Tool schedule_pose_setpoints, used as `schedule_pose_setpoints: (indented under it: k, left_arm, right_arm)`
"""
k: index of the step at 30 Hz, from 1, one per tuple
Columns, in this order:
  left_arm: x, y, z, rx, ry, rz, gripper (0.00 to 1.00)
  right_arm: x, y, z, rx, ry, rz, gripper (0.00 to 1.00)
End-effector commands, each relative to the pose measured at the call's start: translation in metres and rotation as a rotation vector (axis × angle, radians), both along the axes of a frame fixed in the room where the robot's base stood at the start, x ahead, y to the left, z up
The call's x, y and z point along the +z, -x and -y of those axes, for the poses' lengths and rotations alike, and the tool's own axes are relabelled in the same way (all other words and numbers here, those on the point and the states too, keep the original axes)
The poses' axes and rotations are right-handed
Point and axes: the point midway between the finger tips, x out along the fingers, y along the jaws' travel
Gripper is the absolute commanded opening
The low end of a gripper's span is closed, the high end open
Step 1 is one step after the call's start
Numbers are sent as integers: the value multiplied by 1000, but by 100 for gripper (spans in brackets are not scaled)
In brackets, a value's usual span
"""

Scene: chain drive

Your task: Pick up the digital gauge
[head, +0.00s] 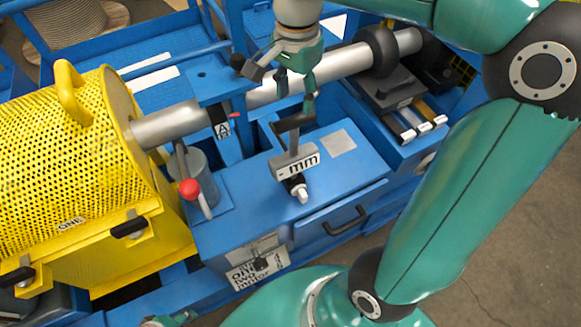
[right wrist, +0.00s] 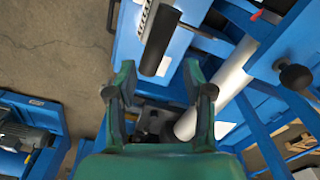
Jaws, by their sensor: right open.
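In the right wrist view, a black cylinder with a marked pale strip, likely part of the gauge (right wrist: 158,42), lies just beyond the fingertips. My right gripper (head: 296,100) hangs above the gauge, close to the dark block. In the right wrist view its two fingers (right wrist: 158,72) are apart with nothing between them. The gauge's lower part is hard to make out. I cannot make out my left gripper.
A yellow perforated guard (head: 70,150) stands at the left. A grey shaft (head: 340,62) runs behind the gauge. A red-knobbed lever (head: 189,188) rises left of it. The blue cabinet (head: 340,180) has a black handle, with clear top space at right.

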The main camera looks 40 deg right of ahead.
Motion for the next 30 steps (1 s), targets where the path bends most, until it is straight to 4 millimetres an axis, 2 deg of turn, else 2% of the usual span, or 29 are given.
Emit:
schedule_pose_setpoints:
  k: [1,3,7,17,25,30]
  left_arm:
    - [-3,0,0,0,0,0,40]
    - [-5,0,0,0,0,0,40]
    - [-7,0,0,0,0,1,40]
    - [-8,0,0,0,0,1,40]
    - [-9,0,0,0,0,1,40]
    - [-9,0,0,0,0,1,40]
  right_arm:
    - [-14,2,1,-4,-1,-5,52]
    - [-29,2,2,-6,-1,-4,52]
    - [-50,3,2,-8,0,-3,52]
    - [-73,3,0,-7,0,-3,52]
    - [-109,4,-6,-9,0,-3,52]
    - [-115,3,-6,-9,0,0,52]
